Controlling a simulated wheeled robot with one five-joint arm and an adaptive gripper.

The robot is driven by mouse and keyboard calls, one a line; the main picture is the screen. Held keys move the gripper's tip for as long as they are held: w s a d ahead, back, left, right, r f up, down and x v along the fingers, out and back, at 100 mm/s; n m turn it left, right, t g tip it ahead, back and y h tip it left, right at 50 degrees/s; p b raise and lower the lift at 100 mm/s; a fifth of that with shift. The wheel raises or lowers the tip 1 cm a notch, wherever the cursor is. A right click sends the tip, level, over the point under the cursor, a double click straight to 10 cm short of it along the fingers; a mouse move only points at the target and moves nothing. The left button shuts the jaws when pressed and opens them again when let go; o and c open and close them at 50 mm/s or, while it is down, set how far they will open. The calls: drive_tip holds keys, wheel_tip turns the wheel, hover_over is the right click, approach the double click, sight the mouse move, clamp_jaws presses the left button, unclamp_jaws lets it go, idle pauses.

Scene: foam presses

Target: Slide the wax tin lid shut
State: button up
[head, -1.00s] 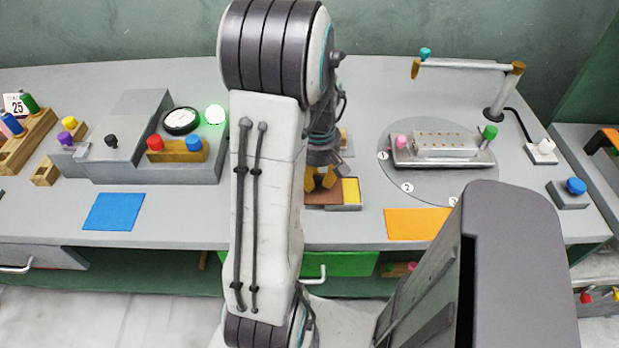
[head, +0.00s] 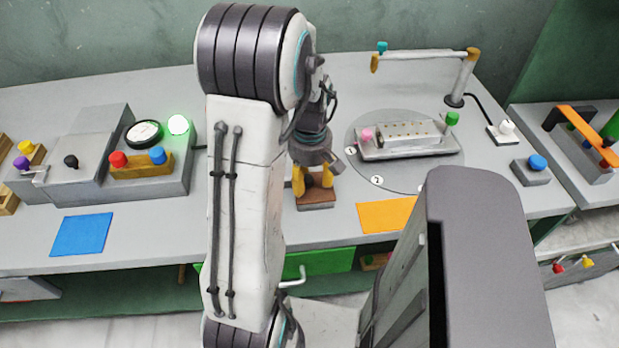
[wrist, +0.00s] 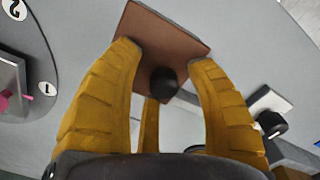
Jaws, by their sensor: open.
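The wax tin (head: 316,204) is a low brown box near the front of the bench, partly hidden by my gripper. Its brown lid (wrist: 180,35) fills the top middle of the wrist view and carries a round dark knob (wrist: 163,82). No yellow wax shows in the head view; the lid appears to cover the tin's top. My gripper (head: 314,184) is right over the tin, pointing down. In the wrist view its yellow fingers (wrist: 165,58) are spread apart on both sides of the knob, with gaps showing, holding nothing.
A round turntable (head: 364,152) with a metal mould (head: 408,135) stands to the right, under a swing arm (head: 425,62). An orange mat (head: 384,215) lies front right, a blue mat (head: 82,235) front left. The press unit (head: 190,175) stands left.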

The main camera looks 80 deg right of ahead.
sight(310, 178)
wheel_tip(310, 178, up, 12)
idle(0.9)
idle(0.7)
